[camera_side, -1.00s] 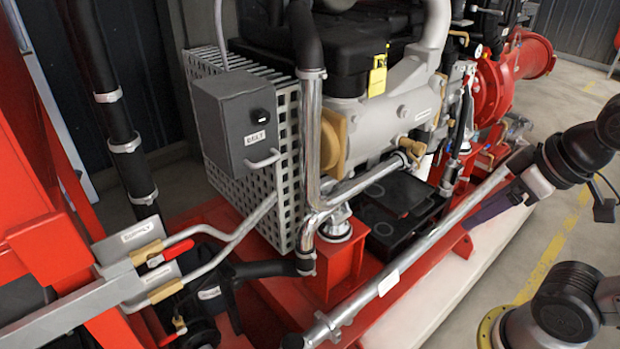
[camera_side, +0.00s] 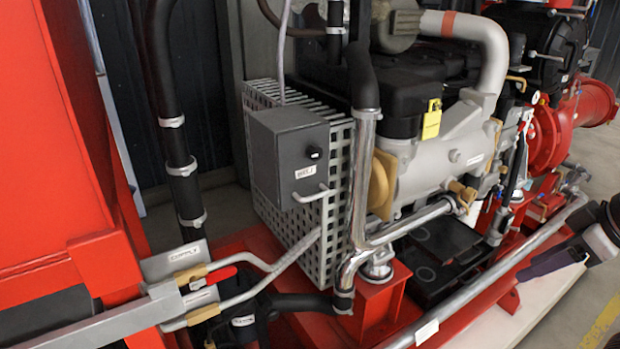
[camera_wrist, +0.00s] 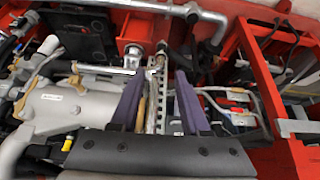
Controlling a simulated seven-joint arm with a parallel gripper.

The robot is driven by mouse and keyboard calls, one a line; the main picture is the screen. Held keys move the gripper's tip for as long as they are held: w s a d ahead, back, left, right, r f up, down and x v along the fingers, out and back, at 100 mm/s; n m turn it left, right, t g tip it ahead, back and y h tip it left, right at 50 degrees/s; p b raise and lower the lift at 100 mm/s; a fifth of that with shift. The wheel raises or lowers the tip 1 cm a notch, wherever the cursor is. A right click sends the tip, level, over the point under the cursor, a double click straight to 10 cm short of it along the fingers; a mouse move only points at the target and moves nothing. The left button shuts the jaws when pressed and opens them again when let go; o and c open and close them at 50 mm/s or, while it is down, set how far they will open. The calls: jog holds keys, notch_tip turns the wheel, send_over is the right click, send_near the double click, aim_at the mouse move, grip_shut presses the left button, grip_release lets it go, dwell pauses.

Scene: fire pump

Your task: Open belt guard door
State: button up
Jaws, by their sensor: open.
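The belt guard is a pale perforated cage (camera_side: 335,220) in the left-middle of the side view. The guard looks closed. My gripper (camera_side: 530,272) is at the right edge of the side view, well apart from the handle, with the engine pipes between. In the wrist view my gripper (camera_wrist: 158,82) is open and empty, with two purple fingers. The perforated strip of the guard (camera_wrist: 155,105) shows between them, farther off. The handle is not clear there.
Chrome pipes (camera_side: 362,190) stand right of the guard, and a long silver pipe (camera_side: 480,285) runs in front. Grey pipes with labelled valves (camera_side: 190,265) lie at lower left, beside a red frame (camera_side: 60,150). Open floor (camera_side: 600,310) is at right.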

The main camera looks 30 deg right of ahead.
aim_at(318, 196)
jog(key=w+a+r+n+t, duration=0.1)
jog(key=w+r+n+t, duration=0.2)
jog(key=w+n, duration=0.3)
jog(key=w+r+n+t+y, duration=0.1)
jog(key=w+r+n+t, duration=0.25)
jog(key=w, duration=0.35)
jog(key=w+a+r+n+t, duration=0.1)
jog(key=w+r+n+t, duration=0.2)
jog(key=w+n, duration=0.3)
jog(key=w+a+f+n+y, duration=0.3)
jog(key=w+f, duration=0.1)
jog(key=f, duration=0.3)
jog(key=w+a+f+n+y, duration=0.2)
jog(key=w+f+n, duration=0.15)
jog(key=f, duration=0.25)
jog(key=shift+m+g, duration=0.4)
jog(key=shift+g, duration=0.05)
jog(key=x, duration=1.4)
grip_shut()
